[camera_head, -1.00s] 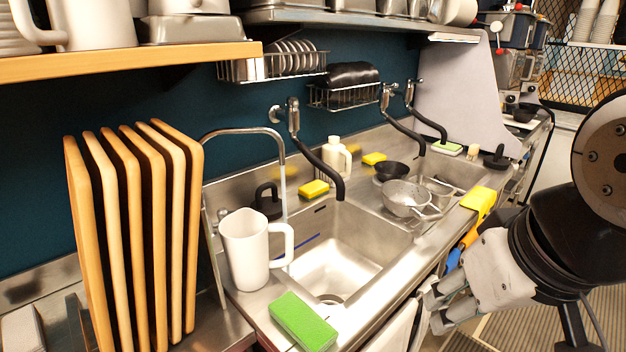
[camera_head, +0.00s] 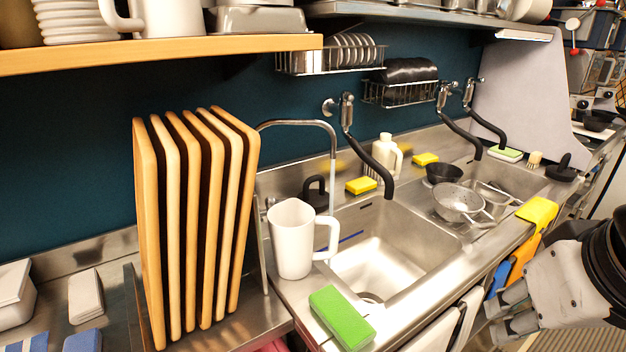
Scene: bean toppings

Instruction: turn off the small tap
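The small tap (camera_head: 297,122) is a thin chrome gooseneck at the left end of the sink, beside the wooden boards. Its spout comes down behind a white pitcher (camera_head: 292,240) on the sink's left ledge. My gripper (camera_head: 500,317) is at the lower right, in front of the sink's front edge and well away from the tap. Its fingers look apart, with nothing between them.
Upright wooden boards (camera_head: 190,230) stand left of the tap. A green sponge (camera_head: 342,318) lies before the pitcher. The sink basin (camera_head: 385,255) has larger black-hosed taps (camera_head: 372,165) behind it. A strainer (camera_head: 458,203) sits right. A wooden shelf (camera_head: 160,54) overhangs the left.

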